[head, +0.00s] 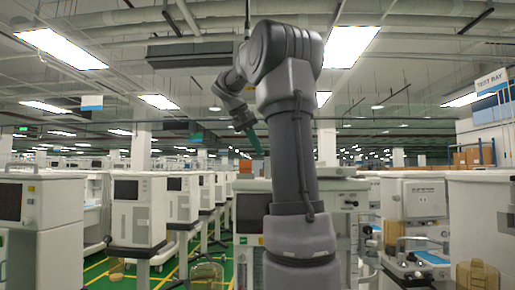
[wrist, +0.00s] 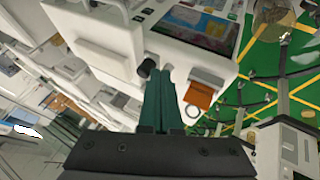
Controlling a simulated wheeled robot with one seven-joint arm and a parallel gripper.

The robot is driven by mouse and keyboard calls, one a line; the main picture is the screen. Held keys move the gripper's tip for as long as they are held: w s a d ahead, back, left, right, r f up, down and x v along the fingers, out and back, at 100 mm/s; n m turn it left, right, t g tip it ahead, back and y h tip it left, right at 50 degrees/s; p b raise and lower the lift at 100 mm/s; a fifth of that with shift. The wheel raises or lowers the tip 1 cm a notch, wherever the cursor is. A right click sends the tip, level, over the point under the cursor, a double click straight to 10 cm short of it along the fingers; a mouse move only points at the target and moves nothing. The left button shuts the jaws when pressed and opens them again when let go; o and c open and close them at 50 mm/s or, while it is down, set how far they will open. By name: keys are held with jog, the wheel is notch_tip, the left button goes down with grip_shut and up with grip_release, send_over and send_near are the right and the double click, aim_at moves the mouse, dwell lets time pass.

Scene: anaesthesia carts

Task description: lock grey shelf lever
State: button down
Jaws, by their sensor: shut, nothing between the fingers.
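No grey shelf lever can be made out for certain in either view. In the wrist view, my gripper (wrist: 158,74) is shut and empty, its two green fingers side by side. Its tips appear close to a dark round knob (wrist: 148,66) on a white anaesthesia cart (wrist: 208,66); I cannot tell whether they touch it. In the head view, my gripper (head: 254,143) is small and teal, raised at the end of my arm above the rows of carts. My arm hides the middle of that view.
White carts stand on both sides, including a near left one (head: 60,215) and a right one (head: 413,200).

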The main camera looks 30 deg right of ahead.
dwell(0.4)
jog(key=s+d+n+t+y, duration=0.1)
jog(key=d+n+t, duration=0.1)
jog(key=d+n, duration=0.1)
jog(key=s+d+n+t+y, duration=0.1)
jog(key=s+d+n+y, duration=0.1)
jog(key=d+n, duration=0.2)
jog(key=s+d+n+t+y, duration=0.1)
jog(key=d+n+t, duration=0.1)
jog(key=n, duration=0.3)
jog(key=shift+s+d+t+y, duration=0.15)
jog(key=shift+d+y, duration=0.05)
jog(key=shift+d, duration=0.25)
jog(key=shift+s+d+t+y, duration=0.1)
jog(key=shift+d+t+y, duration=0.1)
jog(key=shift+d, duration=0.2)
jog(key=shift+w+d, duration=0.25)
jog(key=shift+d, duration=0.65)
jog(key=shift+w+d, duration=0.25)
jog(key=shift+d, duration=0.6)
jog(key=shift+d+r, duration=0.1)
